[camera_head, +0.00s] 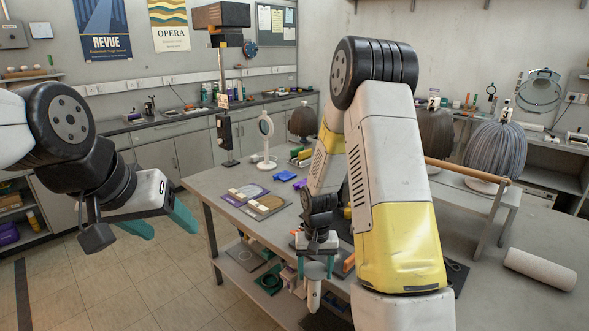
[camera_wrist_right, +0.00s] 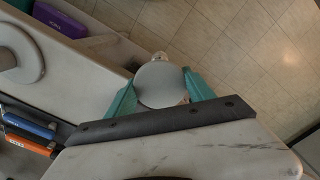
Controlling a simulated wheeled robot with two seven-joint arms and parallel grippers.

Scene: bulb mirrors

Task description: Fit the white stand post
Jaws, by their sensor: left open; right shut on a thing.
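My right gripper (camera_head: 315,268), with teal fingers, is shut on a white post (camera_head: 314,291) and holds it pointing down near the front edge of the table. In the right wrist view the post's round, pale end (camera_wrist_right: 160,84) sits between the two teal fingers, with a small glassy tip beyond it over the floor. A white stand (camera_head: 265,160) with a round mirror stands upright towards the back of the table. My left gripper (camera_head: 160,219) is open and empty, to the left of the table above the floor.
Purple and tan boards (camera_head: 256,200) lie on the grey table (camera_head: 215,182). Wigs on stands (camera_head: 495,150) and a wooden-topped rack (camera_head: 470,172) stand at the right. A white roll (camera_head: 540,269) lies front right. A lower shelf (camera_head: 240,283) holds small items.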

